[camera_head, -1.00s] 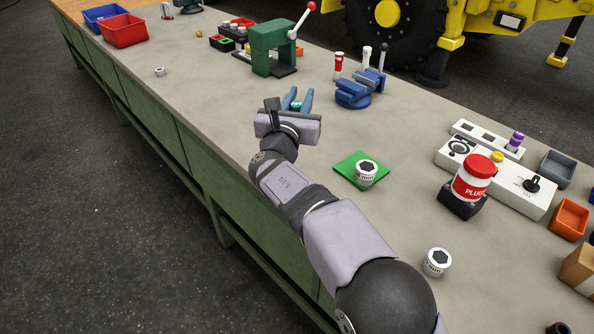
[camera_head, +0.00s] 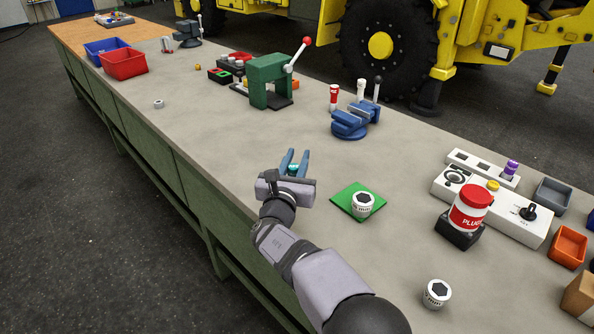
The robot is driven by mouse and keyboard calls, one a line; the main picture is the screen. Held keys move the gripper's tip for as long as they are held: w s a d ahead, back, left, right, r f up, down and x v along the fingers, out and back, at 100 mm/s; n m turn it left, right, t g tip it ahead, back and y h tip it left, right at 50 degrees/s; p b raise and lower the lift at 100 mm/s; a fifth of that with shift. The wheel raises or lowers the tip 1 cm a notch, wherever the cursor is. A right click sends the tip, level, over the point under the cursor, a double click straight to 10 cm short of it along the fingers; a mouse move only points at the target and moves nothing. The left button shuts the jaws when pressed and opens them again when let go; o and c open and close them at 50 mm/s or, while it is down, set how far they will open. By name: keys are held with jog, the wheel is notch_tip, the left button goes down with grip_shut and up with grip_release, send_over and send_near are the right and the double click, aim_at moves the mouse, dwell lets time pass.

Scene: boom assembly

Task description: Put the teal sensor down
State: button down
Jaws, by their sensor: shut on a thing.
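The teal sensor (camera_head: 293,168) is a small teal piece, mostly hidden between the blue fingers of my gripper (camera_head: 294,158). My gripper is shut on it, with the fingers pointing away toward the back of the bench. The gripper is over the bench top, left of and a little behind the green mat (camera_head: 373,212). I cannot tell whether the sensor touches the bench or hangs just above it.
A white cylinder with a dark hexagon (camera_head: 362,203) stands on the green mat. A blue vise (camera_head: 350,124) and a green press (camera_head: 268,82) stand farther back. A red-capped jar (camera_head: 469,209) is to the right. Bare bench lies left of and beyond the gripper.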

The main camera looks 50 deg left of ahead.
jog(key=shift+f, duration=1.8)
jog(key=shift+f, duration=0.25)
jog(key=c, duration=1.5)
grip_release()
jog(key=shift+r, duration=0.25)
jog(key=b+v, duration=0.1)
jog(key=v, duration=1.1)
